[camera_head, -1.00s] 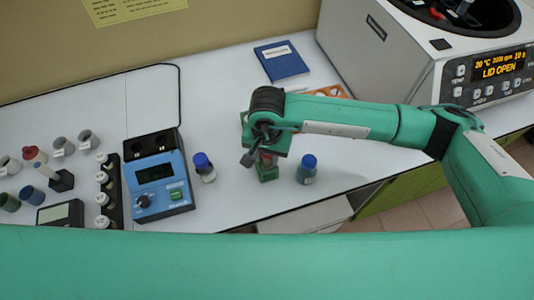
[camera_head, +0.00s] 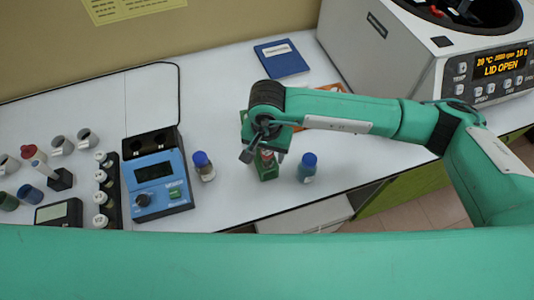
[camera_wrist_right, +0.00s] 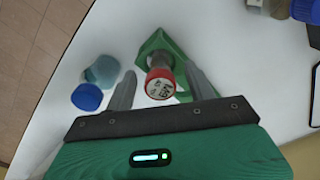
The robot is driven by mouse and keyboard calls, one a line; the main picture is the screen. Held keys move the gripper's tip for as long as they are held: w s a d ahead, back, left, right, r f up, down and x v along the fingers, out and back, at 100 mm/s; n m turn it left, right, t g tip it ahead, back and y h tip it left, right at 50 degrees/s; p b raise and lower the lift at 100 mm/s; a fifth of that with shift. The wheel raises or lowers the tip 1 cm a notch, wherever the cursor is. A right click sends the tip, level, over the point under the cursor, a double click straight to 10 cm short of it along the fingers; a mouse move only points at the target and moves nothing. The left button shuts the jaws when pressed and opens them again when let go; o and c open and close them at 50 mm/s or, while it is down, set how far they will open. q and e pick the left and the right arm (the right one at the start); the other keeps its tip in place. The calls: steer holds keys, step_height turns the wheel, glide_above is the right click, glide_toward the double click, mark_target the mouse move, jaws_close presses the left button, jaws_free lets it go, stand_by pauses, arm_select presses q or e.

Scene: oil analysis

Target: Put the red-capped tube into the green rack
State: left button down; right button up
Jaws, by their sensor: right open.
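The red-capped tube (camera_wrist_right: 160,84) shows in the right wrist view with its red cap toward the camera and its body in the green rack (camera_wrist_right: 152,42). In the head view the green rack (camera_head: 266,172) stands near the table's front edge, with the tube partly hidden under my right gripper (camera_head: 262,150). In the right wrist view my right gripper (camera_wrist_right: 161,82) is open, with one finger on each side of the red cap and a gap visible on both sides. How deep the tube sits is hard to tell. My left gripper is not in view.
A blue-capped bottle (camera_head: 307,168) stands right of the rack and another (camera_head: 203,166) left of it. A blue instrument (camera_head: 158,182) is further left, beside several small vials and tubes. A large centrifuge (camera_head: 420,70) with its lid open stands at the back right.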

step_height(320, 180, up, 13)
steer(key=b, duration=0.3)
steer(key=shift+f+b, duration=0.2)
steer(key=shift+b, duration=0.15)
